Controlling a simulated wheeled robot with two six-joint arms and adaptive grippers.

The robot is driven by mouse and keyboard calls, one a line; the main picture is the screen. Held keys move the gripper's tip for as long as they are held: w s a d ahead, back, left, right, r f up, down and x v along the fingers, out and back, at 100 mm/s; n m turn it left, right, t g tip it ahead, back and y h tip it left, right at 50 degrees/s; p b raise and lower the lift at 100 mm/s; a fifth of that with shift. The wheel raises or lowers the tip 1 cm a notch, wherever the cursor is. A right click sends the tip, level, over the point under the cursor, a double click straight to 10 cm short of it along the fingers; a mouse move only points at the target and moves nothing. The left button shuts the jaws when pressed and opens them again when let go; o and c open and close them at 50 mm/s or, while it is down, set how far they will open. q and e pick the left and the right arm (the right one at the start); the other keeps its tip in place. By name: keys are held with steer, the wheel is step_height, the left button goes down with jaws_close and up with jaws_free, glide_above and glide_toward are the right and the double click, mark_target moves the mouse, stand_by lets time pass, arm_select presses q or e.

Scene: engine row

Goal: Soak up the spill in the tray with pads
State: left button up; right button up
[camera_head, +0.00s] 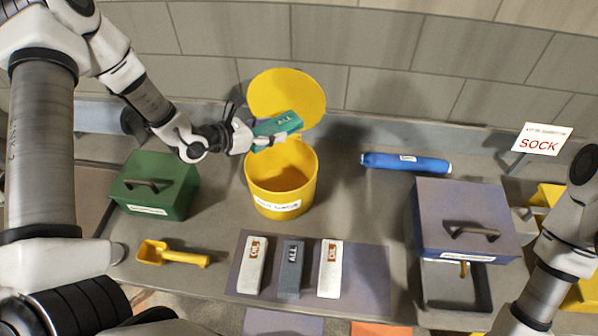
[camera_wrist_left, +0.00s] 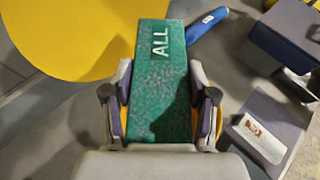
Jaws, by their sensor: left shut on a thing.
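My left gripper (camera_head: 245,137) is shut on a green pad (camera_head: 278,124) marked ALL and holds it above the yellow bin (camera_head: 282,192), whose round lid (camera_head: 287,97) stands open behind. The left wrist view shows the pad (camera_wrist_left: 163,80) between both fingers (camera_wrist_left: 160,110). A white pad (camera_head: 251,265), a dark grey pad (camera_head: 291,268) marked ALL and another white pad (camera_head: 330,268) lie on a grey-purple mat (camera_head: 369,280). A grey tray (camera_head: 425,283) sits below a purple-grey box with a brass tap (camera_head: 464,269); I cannot make out liquid in it. My right gripper is not visible.
A green box (camera_head: 157,185) and a yellow scoop (camera_head: 172,255) are left of the bin. A blue roll (camera_head: 405,162) lies at the back, near a SOCK sign (camera_head: 541,139). The purple-grey box (camera_head: 463,215) stands at right.

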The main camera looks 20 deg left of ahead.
arm_select(q)
steer(key=shift+s+a+f+b, duration=0.2)
steer(key=shift+s+f+b, duration=0.2)
steer(key=shift+s+f, duration=0.15)
steer(key=shift+s+a+f+b, duration=0.15)
steer(key=shift+s+f+b, duration=0.25)
steer(key=shift+f, duration=0.15)
steer(key=f, duration=0.1)
steer(key=w+f, duration=0.1)
steer(key=b, duration=0.1)
steer(key=shift+w+d+f, duration=0.3)
steer(key=shift+f, duration=0.1)
steer(key=o, duration=1.2)
steer(key=shift+s+a+r, duration=0.15)
steer(key=shift+s, duration=0.25)
steer(key=v, duration=0.5)
steer(key=shift+s+a+r, duration=0.15)
steer(key=shift+s+a, duration=0.05)
steer(key=shift+a, duration=0.05)
steer(key=shift+s+a+r, duration=0.15)
steer(key=shift+s, duration=0.4)
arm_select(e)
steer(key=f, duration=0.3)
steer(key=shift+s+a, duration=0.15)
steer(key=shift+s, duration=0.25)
